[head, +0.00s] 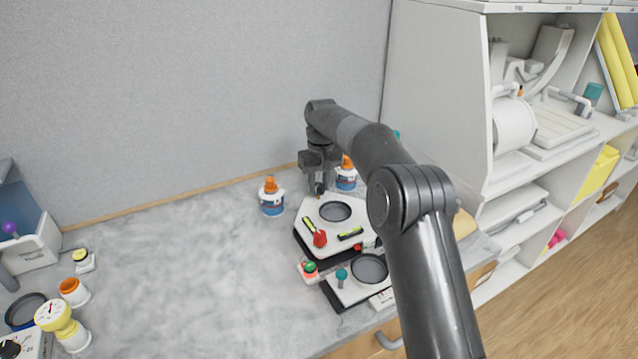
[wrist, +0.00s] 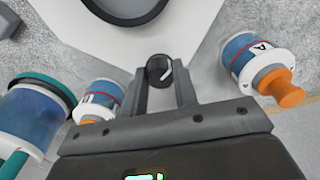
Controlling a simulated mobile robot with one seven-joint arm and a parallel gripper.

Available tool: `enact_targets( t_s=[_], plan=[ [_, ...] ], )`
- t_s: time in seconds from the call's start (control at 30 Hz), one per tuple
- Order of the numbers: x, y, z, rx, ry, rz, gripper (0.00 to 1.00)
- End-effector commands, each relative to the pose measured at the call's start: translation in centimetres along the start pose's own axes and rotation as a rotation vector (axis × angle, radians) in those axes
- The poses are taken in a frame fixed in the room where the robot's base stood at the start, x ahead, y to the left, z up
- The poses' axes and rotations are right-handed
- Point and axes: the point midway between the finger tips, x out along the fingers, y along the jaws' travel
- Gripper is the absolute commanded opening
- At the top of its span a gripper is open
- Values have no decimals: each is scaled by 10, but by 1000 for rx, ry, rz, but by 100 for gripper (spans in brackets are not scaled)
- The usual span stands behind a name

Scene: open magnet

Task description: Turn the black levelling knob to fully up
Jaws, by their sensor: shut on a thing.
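The black levelling knob (wrist: 160,70) sits at the corner of a white device and has a white pointer line on its top. In the wrist view it lies between the fingertips of my gripper (wrist: 161,78), which is shut on it. In the head view my gripper (head: 319,185) points down at the back corner of the white device (head: 312,215). That device carries a dark round plate (head: 335,211), a red knob (head: 320,239) and yellow-green level vials (head: 350,234). The black knob is mostly hidden by my fingers in the head view.
Bottles with orange caps stand close on both sides of my gripper, one at left (head: 272,198) and one at right (head: 346,176). A second device with a round plate (head: 369,268) and a small box with green and red buttons (head: 309,270) stand in front.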

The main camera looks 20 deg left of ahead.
Motion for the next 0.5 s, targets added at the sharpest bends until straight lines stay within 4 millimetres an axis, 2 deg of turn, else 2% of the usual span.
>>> enact_targets(
  t_s=[0.5],
  plan=[
    [0, 1, 0, -489, -22, 0, 4]
  ],
)
